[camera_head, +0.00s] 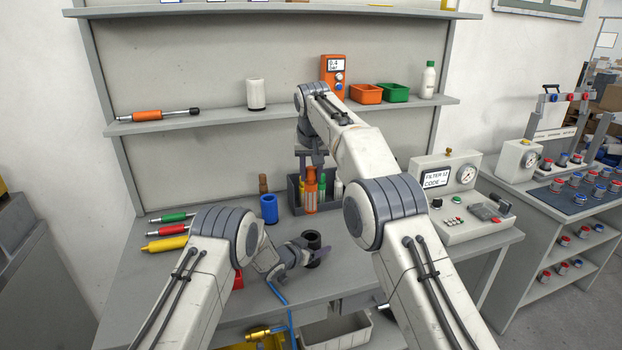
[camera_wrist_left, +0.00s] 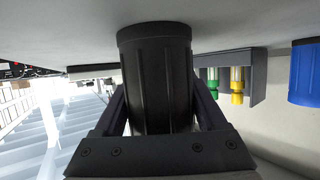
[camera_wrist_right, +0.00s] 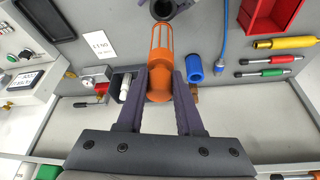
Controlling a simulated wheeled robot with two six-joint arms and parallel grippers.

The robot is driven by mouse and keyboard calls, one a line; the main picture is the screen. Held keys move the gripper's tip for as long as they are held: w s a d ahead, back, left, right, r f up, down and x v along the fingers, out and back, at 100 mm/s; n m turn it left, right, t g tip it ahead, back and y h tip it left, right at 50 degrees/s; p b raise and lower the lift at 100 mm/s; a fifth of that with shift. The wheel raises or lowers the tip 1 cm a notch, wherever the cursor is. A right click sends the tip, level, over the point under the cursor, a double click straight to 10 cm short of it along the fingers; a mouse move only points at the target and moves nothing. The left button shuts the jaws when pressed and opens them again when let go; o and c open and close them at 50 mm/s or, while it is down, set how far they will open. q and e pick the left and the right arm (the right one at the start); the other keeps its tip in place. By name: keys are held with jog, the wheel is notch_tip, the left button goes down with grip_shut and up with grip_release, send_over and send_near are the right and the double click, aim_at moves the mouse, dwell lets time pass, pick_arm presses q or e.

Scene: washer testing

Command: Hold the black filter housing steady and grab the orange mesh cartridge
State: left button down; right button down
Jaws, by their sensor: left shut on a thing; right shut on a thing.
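The black filter housing (camera_head: 313,240) stands upright on the bench. My left gripper (camera_head: 308,252) is shut around it, and the housing fills the space between the fingers in the left wrist view (camera_wrist_left: 157,80). The orange mesh cartridge (camera_head: 310,190) is upright at the dark rack (camera_head: 293,192). My right gripper (camera_head: 310,160) is shut on its upper end from above. The right wrist view shows the cartridge (camera_wrist_right: 160,65) between both fingers. I cannot tell whether its lower end is clear of the rack.
A blue cylinder (camera_head: 269,208) stands left of the rack. A green cartridge (camera_head: 322,185) is beside the orange one. Coloured tools, including a yellow one (camera_head: 165,244), lie at the left. A gauge panel (camera_head: 455,205) stands right. A shelf (camera_head: 210,124) runs behind the right arm.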

pick_arm(q)
grip_release()
